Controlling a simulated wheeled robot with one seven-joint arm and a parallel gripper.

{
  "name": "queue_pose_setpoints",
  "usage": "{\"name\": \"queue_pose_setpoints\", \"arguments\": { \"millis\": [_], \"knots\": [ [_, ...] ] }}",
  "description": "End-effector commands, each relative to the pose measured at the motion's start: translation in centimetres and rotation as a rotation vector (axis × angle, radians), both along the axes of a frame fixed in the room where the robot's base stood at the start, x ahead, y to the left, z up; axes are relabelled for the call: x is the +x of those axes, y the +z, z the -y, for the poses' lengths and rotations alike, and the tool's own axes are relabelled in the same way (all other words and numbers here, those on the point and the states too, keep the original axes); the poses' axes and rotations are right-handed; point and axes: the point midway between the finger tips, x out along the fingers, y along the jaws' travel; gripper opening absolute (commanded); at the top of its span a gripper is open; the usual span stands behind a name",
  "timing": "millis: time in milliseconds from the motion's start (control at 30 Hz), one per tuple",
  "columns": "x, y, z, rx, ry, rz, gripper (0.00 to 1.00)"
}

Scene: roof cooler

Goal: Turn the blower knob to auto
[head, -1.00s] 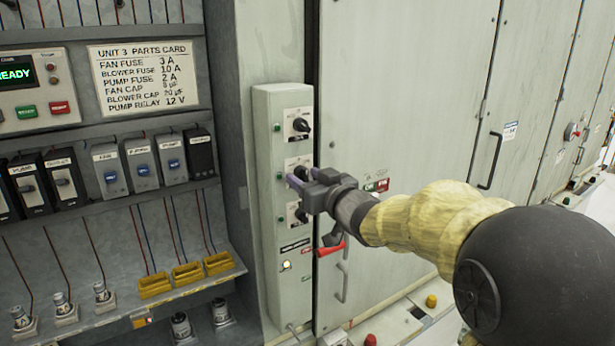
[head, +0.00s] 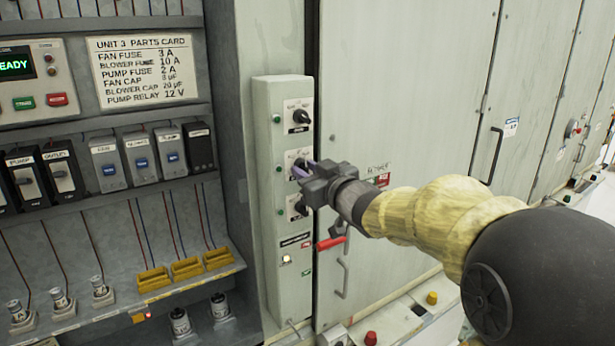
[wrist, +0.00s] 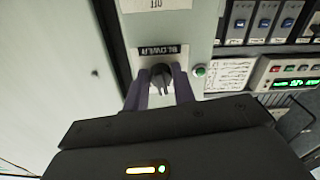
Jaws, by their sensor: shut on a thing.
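A tall, narrow pale control panel (head: 266,210) carries three dark knobs in a column. My gripper (head: 302,172) is at the middle knob, coming from the right. In the wrist view, its two purple fingers lie on either side of a black knob (wrist: 160,74) and are shut on it. A dark label with upside-down white lettering (wrist: 163,51) sits beside this knob; it seems to read "BLOWER". In the head view my gripper mostly hides the middle knob, and its setting is not readable.
The top knob (head: 301,117) and the lower knob (head: 300,208) are close above and below. A red-handled lever (head: 330,243) sticks out below my gripper. Shelves with fuse modules (head: 142,158) stand left; large cabinet doors (head: 405,100) stand right.

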Motion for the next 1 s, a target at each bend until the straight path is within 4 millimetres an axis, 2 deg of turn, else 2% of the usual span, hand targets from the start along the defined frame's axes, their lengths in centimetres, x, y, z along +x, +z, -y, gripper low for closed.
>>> {"name": "queue_pose_setpoints", "arguments": {
  "millis": [600, 1000],
  "knots": [
    [0.13, -0.12, 0.21, -0.393, -0.001, 0.267, 0.03],
    [0.16, 0.06, 0.24, -0.489, 0.000, 0.329, 0.03]
  ]
}}
